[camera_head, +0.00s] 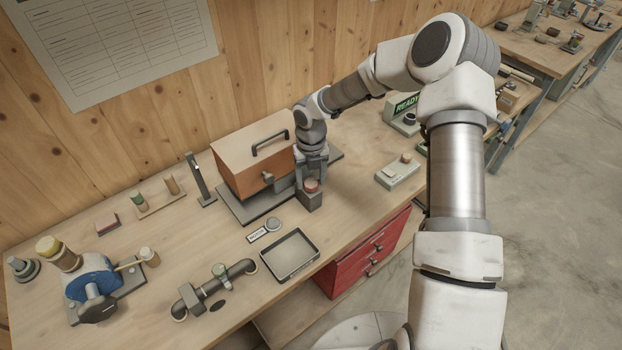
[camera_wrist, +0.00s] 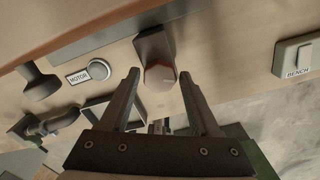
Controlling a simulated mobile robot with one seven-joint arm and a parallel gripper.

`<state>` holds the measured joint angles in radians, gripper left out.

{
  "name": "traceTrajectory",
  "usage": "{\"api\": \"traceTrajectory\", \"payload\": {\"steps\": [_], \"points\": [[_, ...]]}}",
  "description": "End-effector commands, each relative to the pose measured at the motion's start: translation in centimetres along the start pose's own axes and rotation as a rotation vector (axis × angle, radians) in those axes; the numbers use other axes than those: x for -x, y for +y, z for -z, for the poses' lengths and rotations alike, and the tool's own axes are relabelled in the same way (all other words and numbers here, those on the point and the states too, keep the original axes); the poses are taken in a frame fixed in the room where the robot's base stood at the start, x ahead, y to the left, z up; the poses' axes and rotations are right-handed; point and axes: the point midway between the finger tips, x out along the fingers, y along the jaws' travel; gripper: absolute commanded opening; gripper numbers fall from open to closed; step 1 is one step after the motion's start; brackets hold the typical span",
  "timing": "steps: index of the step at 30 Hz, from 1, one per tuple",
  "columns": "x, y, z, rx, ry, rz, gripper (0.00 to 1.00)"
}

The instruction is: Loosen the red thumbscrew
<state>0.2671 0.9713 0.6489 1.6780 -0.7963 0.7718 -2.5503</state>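The red thumbscrew (camera_head: 312,184) sits on top of a small dark block (camera_head: 312,202) at the front right of the orange box. My gripper (camera_head: 312,168) is right above it, pointing down. In the wrist view the thumbscrew (camera_wrist: 160,77) is a pale red round knob that appears between my two fingertips (camera_wrist: 159,73). A narrow gap shows on each side of it, so the fingers are open and do not appear to touch it. How deep the fingertips reach around the knob is hard to tell.
The orange box (camera_head: 250,160) with a black handle stands just left of my gripper. A MOTOR label and round button (camera_head: 272,224), an empty tray (camera_head: 289,255) and a BENCH switch box (camera_head: 398,171) are nearby. A pipe with a valve (camera_head: 215,287) lies at the front.

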Motion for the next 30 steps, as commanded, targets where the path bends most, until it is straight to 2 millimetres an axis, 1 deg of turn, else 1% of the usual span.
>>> {"api": "traceTrajectory", "payload": {"steps": [1,2,3,11,14,16,20,30], "points": [[0.0,0.0,0.0,0.000,0.001,0.000,0.74],[0.0,0.0,0.0,0.000,0.001,0.000,0.80],[0.0,0.0,0.1,0.000,0.001,0.000,0.83],[0.0,0.0,0.1,-0.001,0.003,0.000,0.83],[0.5,0.0,0.1,0.000,0.001,0.001,0.83],[1.3,-0.1,0.0,-0.001,0.000,0.001,0.83],[3.8,-0.1,0.0,-0.002,-0.002,0.002,0.83],[12.2,-0.1,0.0,-0.002,-0.002,0.002,0.83]]}}
